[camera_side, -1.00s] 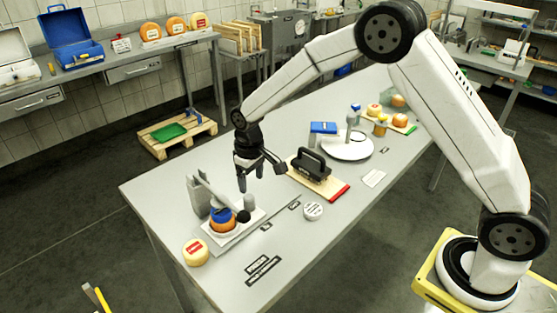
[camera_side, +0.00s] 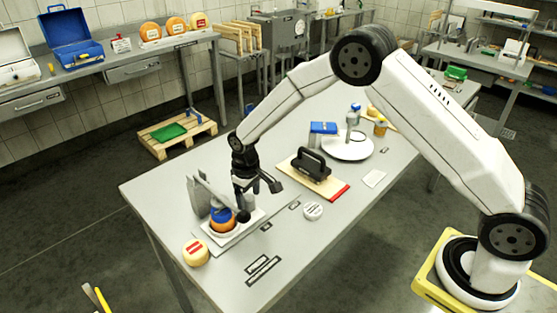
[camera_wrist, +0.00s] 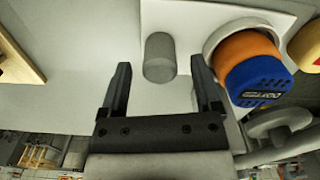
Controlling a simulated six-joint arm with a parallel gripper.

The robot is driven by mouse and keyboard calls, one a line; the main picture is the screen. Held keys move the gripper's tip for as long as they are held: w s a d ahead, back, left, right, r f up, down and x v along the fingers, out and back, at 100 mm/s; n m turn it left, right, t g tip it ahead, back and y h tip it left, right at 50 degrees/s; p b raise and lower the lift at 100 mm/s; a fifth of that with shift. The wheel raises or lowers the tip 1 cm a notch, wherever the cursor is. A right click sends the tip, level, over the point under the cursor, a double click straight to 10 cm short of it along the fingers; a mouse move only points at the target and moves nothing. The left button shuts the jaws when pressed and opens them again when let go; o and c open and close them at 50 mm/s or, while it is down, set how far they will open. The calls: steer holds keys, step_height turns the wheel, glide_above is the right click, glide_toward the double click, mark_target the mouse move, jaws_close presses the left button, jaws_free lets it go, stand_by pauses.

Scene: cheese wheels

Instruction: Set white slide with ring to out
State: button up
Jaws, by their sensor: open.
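The white slide (camera_side: 254,220) lies on the grey bench at the front left. A grey upright post (camera_wrist: 160,57) stands at the slide's end in the wrist view, apart from the ring. My gripper (camera_side: 243,200) is open and low beside this end of the slide. In the wrist view its two fingers (camera_wrist: 160,66) are on either side of the post, with a gap to each. In the side view my gripper hides most of the post.
A grey upright stand (camera_side: 196,197) with a lever rises behind the ring. A pale cheese (camera_side: 195,252) with a red label sits at the bench's front left.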

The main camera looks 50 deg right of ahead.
steer(key=shift+f, duration=1.25)
jaws_close()
stand_by(0.6)
